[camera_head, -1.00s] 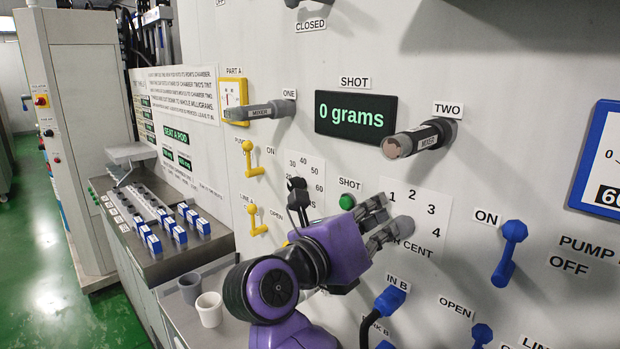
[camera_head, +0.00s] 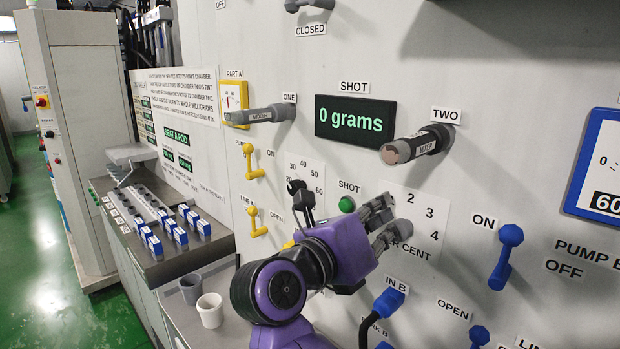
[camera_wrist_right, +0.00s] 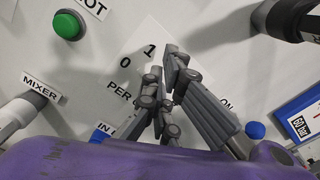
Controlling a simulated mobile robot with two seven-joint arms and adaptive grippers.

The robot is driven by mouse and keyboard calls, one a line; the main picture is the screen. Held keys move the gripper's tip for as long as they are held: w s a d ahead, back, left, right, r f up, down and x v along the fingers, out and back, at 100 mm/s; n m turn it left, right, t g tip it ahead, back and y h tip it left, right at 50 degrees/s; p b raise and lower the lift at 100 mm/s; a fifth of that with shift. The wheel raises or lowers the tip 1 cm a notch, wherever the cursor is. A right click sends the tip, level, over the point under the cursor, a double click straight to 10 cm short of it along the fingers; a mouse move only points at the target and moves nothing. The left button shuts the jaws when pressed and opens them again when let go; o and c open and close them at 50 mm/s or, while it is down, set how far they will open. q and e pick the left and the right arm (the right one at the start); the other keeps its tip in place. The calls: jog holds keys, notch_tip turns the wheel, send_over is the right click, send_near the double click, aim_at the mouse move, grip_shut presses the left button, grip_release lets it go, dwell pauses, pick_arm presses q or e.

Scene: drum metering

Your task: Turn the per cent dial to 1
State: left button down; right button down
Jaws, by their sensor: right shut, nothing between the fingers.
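The per cent dial's white plate (camera_head: 428,208) is on the grey wall panel, with 2, 3 and 4 visible in the head view. A small grey rounded part (camera_head: 404,228), possibly the dial's knob, shows beside my fingers; its pointer cannot be read. My right gripper (camera_head: 384,218) is shut and empty, in front of the plate's left part, and hides the 1. In the right wrist view the fingers (camera_wrist_right: 165,75) lie over the plate (camera_wrist_right: 146,36) close to the 1, with 0 and PER to their left. Whether they touch the dial is unclear. My left gripper is out of view.
A green SHOT button (camera_head: 346,204) is just left of the plate. The grey mixer handle TWO (camera_head: 418,145) juts out above it. A blue ON lever (camera_head: 507,257) is right, and a blue IN B handle (camera_head: 389,302) below. The display (camera_head: 355,118) reads 0 grams.

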jog(key=shift+s+d+f, duration=0.1)
jog(key=shift+s+d, duration=0.05)
jog(key=shift+d, duration=0.3)
dwell(0.4)
jog(key=shift+r, duration=0.2)
jog(key=shift+a+r+p, duration=0.1)
jog(key=shift+r+p, duration=0.3)
jog(key=v, duration=0.6)
jog(key=shift+a, duration=0.2)
